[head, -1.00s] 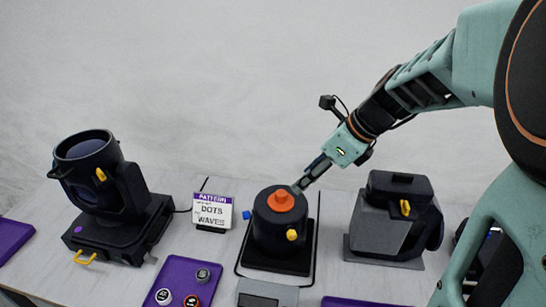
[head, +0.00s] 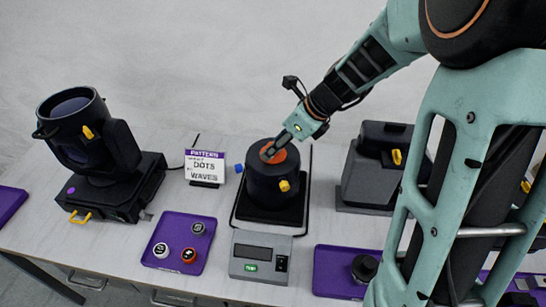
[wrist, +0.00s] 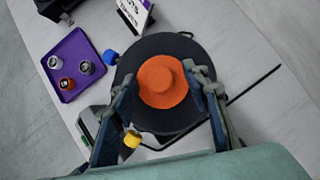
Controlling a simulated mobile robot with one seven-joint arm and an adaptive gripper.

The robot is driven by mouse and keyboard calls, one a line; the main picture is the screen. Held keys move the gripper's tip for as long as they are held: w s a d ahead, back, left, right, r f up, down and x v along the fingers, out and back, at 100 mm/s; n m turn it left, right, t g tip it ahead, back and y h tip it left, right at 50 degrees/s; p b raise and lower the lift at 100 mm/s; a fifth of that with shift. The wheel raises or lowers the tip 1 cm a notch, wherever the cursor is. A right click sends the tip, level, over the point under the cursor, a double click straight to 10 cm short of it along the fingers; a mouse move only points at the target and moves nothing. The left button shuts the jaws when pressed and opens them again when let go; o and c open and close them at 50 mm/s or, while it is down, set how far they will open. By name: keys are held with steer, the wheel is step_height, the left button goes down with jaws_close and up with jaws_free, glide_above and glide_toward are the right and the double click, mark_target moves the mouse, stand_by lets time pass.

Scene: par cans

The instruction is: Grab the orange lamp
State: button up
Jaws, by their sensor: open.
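The orange lamp (head: 279,155) is a round orange disc with a raised knob, on top of a black can (head: 270,184). In the wrist view the orange lamp (wrist: 164,82) lies between my two fingers, inside the black can's rim (wrist: 150,45). My gripper (head: 268,153) is open over the lamp, one finger on each side; it also shows in the wrist view (wrist: 160,85). The fingers partly hide the lamp in the head view. I cannot tell whether they touch it.
A pattern sign (head: 205,166) and a large moving-head light (head: 102,165) stand to the left. A purple tray (head: 160,262) holds three small round pieces. A grey box (head: 262,257) sits in front, another black light (head: 372,165) to the right.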

jaws_close()
stand_by(0.3)
steer(key=shift+r, duration=0.15)
